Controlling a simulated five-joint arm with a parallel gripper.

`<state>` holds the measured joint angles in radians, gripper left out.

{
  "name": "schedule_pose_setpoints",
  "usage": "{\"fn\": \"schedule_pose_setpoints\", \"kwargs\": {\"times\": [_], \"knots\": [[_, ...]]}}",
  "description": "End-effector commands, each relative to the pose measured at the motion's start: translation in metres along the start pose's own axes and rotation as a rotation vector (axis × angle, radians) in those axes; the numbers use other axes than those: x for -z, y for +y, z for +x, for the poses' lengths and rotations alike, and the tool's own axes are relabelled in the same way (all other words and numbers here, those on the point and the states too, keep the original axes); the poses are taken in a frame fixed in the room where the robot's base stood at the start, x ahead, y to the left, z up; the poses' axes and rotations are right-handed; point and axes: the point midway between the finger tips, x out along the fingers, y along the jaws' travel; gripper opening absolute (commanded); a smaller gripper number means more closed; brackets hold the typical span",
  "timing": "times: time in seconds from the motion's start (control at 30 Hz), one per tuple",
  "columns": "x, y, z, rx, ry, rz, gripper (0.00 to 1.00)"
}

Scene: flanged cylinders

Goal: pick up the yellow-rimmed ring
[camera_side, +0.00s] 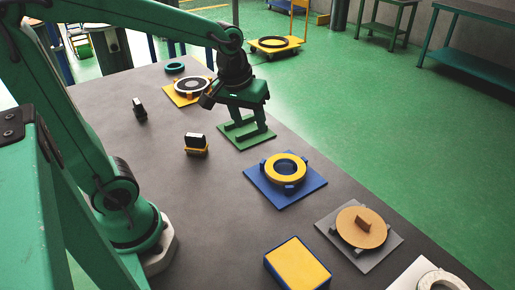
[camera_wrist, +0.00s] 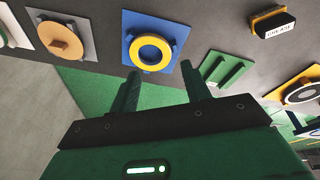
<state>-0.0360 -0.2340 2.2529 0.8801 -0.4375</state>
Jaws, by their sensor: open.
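The yellow-rimmed ring (camera_side: 286,157) lies on a square blue base with blue blocks around it, near the middle of the table in the side view. In the wrist view the ring (camera_wrist: 135,50) shows on its blue base, just beyond the fingertips. My gripper (camera_side: 252,127) is open and empty, its fingers pointing down over the green base, behind and to the left of the ring. In the wrist view my gripper (camera_wrist: 160,71) has its two fingers spread apart. The ring is apart from both fingers.
A green base (camera_side: 247,143) with raised bars lies below my gripper. A grey base with an orange disc (camera_side: 350,236), a yellow-topped blue block (camera_side: 298,266) and a small black-and-yellow block (camera_side: 196,150) stand around. A yellow base (camera_side: 178,98) lies farther back.

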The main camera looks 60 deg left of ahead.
Motion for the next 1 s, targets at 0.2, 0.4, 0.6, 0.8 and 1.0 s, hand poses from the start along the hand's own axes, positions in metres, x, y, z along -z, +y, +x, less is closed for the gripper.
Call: {"fn": "schedule_pose_setpoints", "kwargs": {"times": [0.2, 0.4, 0.6, 0.8, 1.0], "knots": [[0.021, 0.005, 0.034, 0.043, -0.072, -0.147, 0.47], [0.037, 0.008, 0.068, 0.087, -0.129, -0.282, 0.47], [0.048, 0.009, 0.1, 0.129, -0.173, -0.397, 0.47], [0.052, 0.009, 0.116, 0.15, -0.191, -0.453, 0.47], [0.052, 0.009, 0.118, 0.152, -0.192, -0.46, 0.47]]}}
